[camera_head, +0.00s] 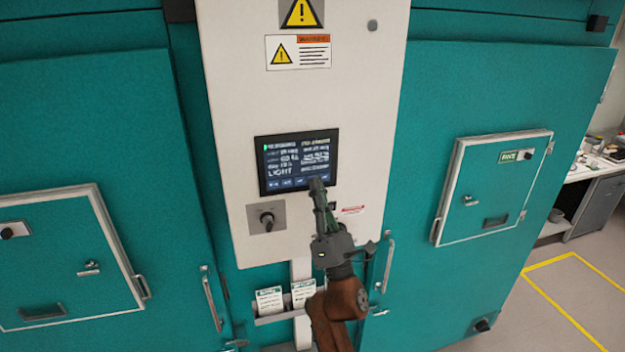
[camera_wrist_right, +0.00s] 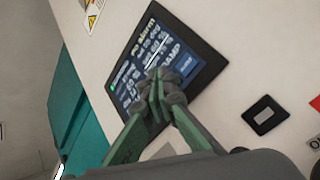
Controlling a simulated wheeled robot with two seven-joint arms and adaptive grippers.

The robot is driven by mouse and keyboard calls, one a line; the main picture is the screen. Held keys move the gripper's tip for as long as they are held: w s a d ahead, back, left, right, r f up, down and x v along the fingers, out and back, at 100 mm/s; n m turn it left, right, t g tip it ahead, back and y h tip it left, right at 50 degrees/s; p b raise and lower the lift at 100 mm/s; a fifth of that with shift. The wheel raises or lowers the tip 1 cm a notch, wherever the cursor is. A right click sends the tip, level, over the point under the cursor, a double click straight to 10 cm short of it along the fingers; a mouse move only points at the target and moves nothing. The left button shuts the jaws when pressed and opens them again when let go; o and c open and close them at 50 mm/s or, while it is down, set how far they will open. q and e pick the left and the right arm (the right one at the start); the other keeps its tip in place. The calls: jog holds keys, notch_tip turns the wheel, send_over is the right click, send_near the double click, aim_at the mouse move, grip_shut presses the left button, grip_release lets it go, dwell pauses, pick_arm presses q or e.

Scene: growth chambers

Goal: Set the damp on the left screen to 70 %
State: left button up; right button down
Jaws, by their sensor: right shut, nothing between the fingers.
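The dark screen (camera_head: 285,163) is set in a white panel between two teal chamber doors. It shows lit rows of small text and a larger word that looks like LIGHT at its lower left. Most of the text is too blurred to read. My right gripper (camera_head: 318,182) is shut and empty, with its fingertips over the screen's lower right edge. In the right wrist view, the screen (camera_wrist_right: 150,48) appears tilted. The shut fingertips (camera_wrist_right: 158,88) cover part of its face there, and a word like DAMP shows beside them. I cannot tell whether they touch it. My left gripper is not in view.
A rotary knob (camera_head: 267,217) is below the screen. Warning labels (camera_head: 298,52) are above it. Door handles (camera_head: 388,265) and a leaflet holder (camera_head: 284,318) are lower down. A bench (camera_head: 592,170) stands at the far right, with open floor (camera_head: 565,300) before it.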

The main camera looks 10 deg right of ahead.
jog(key=shift+w, duration=0.3)
jog(key=shift+s, duration=0.15)
dwell(0.4)
jog(key=shift+s, duration=0.65)
jog(key=s+p, duration=0.2)
jog(key=s, duration=0.3)
jog(key=shift+d, duration=0.1)
jog(key=shift+f, duration=0.1)
